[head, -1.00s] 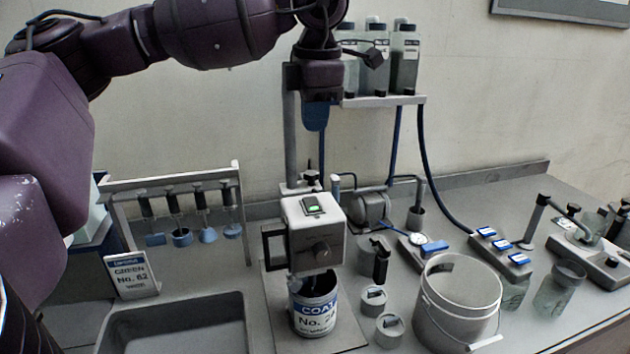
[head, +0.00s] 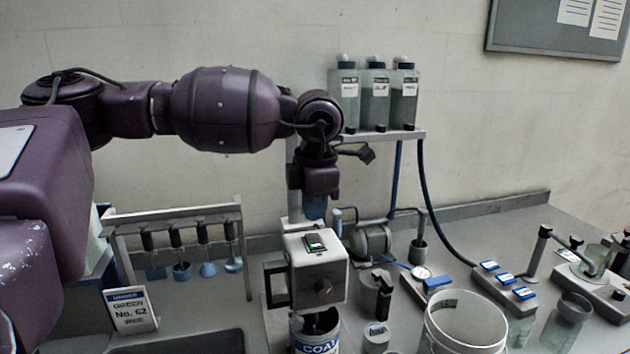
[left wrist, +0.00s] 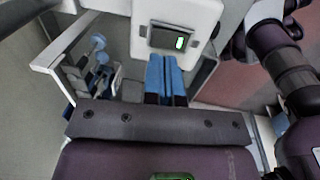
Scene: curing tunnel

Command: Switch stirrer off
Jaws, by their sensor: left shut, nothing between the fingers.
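A can (head: 316,343) labelled "COAT" stands under the stirrer. My right gripper is out of view.
Bottles (head: 375,95) sit on a shelf behind my gripper. A bucket (head: 440,328), a pump (head: 370,240) and blue-topped blocks (head: 505,280) are to the right.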

